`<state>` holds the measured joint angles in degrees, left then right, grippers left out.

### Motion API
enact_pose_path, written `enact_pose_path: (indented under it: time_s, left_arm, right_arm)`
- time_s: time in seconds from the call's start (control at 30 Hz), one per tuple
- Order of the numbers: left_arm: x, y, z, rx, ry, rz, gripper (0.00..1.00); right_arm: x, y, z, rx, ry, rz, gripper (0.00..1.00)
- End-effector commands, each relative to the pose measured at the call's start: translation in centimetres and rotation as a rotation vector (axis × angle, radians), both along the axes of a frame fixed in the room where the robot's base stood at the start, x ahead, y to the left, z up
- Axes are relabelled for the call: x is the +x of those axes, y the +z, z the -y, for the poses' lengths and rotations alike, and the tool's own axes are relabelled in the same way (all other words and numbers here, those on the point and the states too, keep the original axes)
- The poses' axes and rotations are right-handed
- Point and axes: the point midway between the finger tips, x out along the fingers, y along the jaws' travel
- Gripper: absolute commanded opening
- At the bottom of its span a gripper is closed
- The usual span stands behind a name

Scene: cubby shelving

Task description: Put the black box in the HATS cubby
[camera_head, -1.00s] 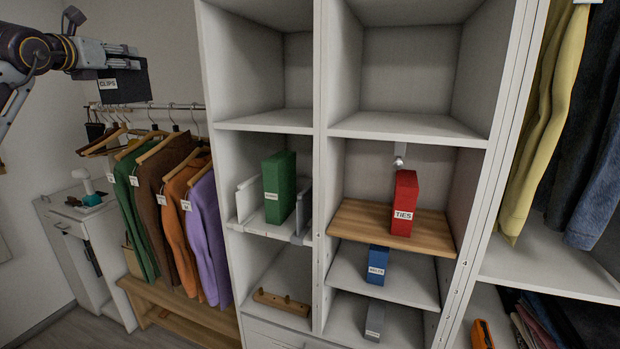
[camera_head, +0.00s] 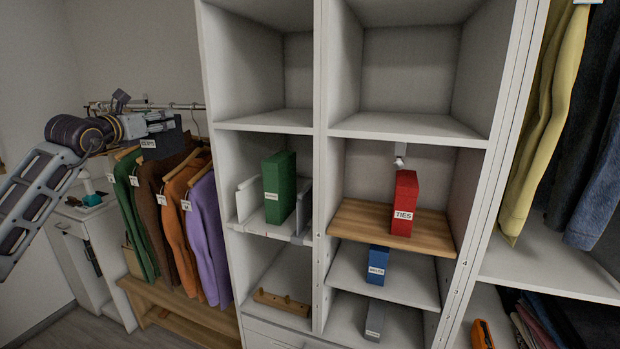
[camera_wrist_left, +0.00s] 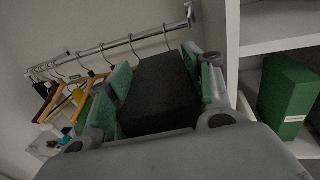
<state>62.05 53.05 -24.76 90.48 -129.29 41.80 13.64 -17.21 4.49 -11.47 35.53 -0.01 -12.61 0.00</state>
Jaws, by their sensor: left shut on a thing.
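The black box (camera_head: 170,146) is in my left gripper (camera_head: 168,122), which is shut on it in front of the hanging clothes. A white label on it seems to read CLIPS. In the left wrist view the black box (camera_wrist_left: 158,92) fills the space between the two fingers. The box is left of the shelving and apart from it. I cannot read a HATS label on any cubby. A green box (camera_head: 279,188) with a label too small to read stands in a left-column cubby. My right gripper is not in view.
A red TIES box (camera_head: 404,203) stands on a wooden shelf (camera_head: 360,222); a blue box (camera_head: 377,265) and a grey box (camera_head: 374,321) stand below. Both upper cubbies look empty. A low cubby holds a wooden peg rail (camera_head: 282,303). Hanging clothes (camera_head: 172,205) are at left.

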Motion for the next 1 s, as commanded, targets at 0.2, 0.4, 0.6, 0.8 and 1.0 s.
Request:
enact_pose_path:
  time_s: [0.2, 0.4, 0.6, 0.8, 1.0]
  left_arm:
    - [0.5, -3.7, 0.9, 0.0, -0.027, -0.002, 0.22]
    - [0.8, -6.9, 1.6, -0.002, -0.051, -0.001, 0.22]
    - [0.9, -10.2, 2.3, -0.002, -0.075, -0.002, 0.22]
    - [0.8, -13.6, 3.0, -0.002, -0.098, -0.001, 0.22]
    - [0.5, -17.0, 3.8, -0.001, -0.123, -0.002, 0.22]
  right_arm:
    - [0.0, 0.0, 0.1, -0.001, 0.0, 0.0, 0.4]
    - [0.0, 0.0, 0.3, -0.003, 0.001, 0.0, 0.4]
    - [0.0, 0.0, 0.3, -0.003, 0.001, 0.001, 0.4]
    - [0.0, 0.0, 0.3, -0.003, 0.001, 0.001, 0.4]
    - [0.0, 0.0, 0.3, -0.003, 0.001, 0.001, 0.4]
